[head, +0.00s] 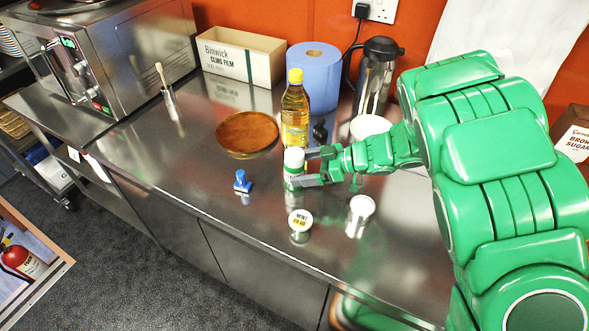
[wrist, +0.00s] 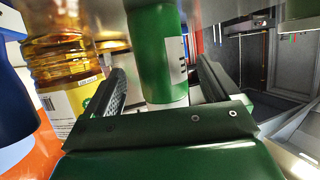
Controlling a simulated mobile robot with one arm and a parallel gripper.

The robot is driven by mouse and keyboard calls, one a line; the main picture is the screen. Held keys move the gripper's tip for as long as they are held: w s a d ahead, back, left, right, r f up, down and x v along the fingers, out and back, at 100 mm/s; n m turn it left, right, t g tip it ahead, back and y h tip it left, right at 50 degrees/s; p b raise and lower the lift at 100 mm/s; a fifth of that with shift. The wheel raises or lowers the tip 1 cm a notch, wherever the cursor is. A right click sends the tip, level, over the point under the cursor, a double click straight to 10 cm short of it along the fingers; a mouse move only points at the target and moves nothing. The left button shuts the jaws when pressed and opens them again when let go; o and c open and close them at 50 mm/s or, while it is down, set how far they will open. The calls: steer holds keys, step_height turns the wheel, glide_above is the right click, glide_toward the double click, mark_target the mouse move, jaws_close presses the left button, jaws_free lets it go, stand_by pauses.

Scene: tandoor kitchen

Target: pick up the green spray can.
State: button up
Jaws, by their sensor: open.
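The green spray can (head: 293,168) stands upright on the steel counter (head: 190,185), with a white cap and a pale label. My gripper (head: 313,166) reaches it from the right, one finger on each side of the can. In the wrist view the can's green body (wrist: 158,52) stands between the two open fingers (wrist: 160,88). I see no clear contact between the fingers and the can. Part of the can is hidden by the near finger in the head view.
An oil bottle (head: 295,108) stands close behind the can. A labelled round tub (head: 300,221) and a metal shaker (head: 360,209) are in front. A brown round board (head: 247,132) and blue roll (head: 314,75) are farther back.

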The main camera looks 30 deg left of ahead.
mark_target(294, 170)
steer(key=shift+x, duration=1.55)
steer(key=shift+s, duration=0.1)
steer(key=shift+c, duration=0.2)
steer(key=c, duration=1.2)
steer(key=shift+o, duration=0.2)
steer(key=shift+r, duration=0.15)
